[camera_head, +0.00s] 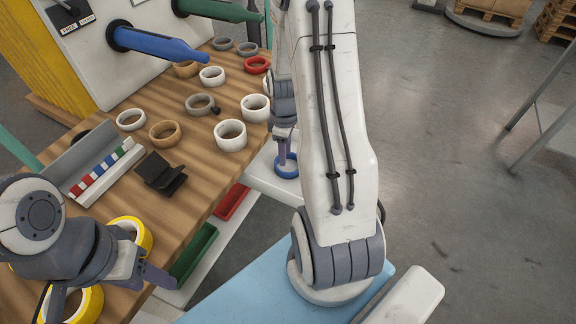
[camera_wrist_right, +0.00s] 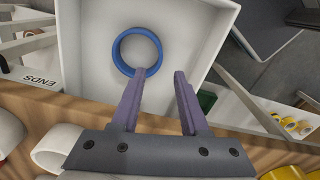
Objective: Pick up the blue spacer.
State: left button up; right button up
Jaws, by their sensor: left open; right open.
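The blue spacer is a ring (camera_head: 289,173) lying in a white tray beside the wooden bench. In the right wrist view the blue spacer (camera_wrist_right: 119,48) lies flat on the white floor of the tray (camera_wrist_right: 200,25). My right gripper (camera_head: 284,158) points down at the tray. In its wrist view my right gripper (camera_wrist_right: 158,74) is open with nothing between its fingers; the left finger's tip overlaps the ring's lower edge, and I cannot tell whether they touch. My left gripper (camera_head: 108,296) is open over the bench's near left, close to yellow tape rolls (camera_head: 88,306).
The wooden bench (camera_head: 190,158) carries several white, tan and grey rings and a red one (camera_head: 257,64). Blue (camera_head: 160,43) and green spindles stick out above it. A black holder (camera_head: 160,174) and a colour-marked strip (camera_head: 100,172) lie near my left arm. Red and green bins sit below the bench edge.

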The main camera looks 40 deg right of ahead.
notch_tip(320, 180, down, 8)
jog(key=shift+a+f, duration=0.1)
grip_shut()
dwell(0.4)
